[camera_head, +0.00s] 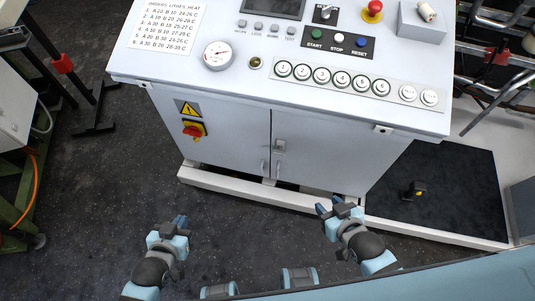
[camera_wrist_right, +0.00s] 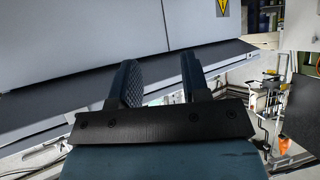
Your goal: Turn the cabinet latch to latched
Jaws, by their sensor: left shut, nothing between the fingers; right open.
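The white cabinet (camera_head: 215,130) stands under the control desk, with two doors that look closed. My left gripper (camera_head: 180,221) is shut and empty, in front of and below the left door. My right gripper (camera_head: 329,208) is open and empty, low in front of the right door and apart from it. Its two dark fingers also show spread in the right wrist view (camera_wrist_right: 158,82), with pale cabinet panels beyond. The latch is not visible there.
Two door handles (camera_head: 278,169) sit below the latch. A red-and-yellow rotary switch (camera_head: 193,130) sticks out from the left door. The desk top (camera_head: 200,85) overhangs the doors, and a white plinth (camera_head: 235,187) runs along the bottom.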

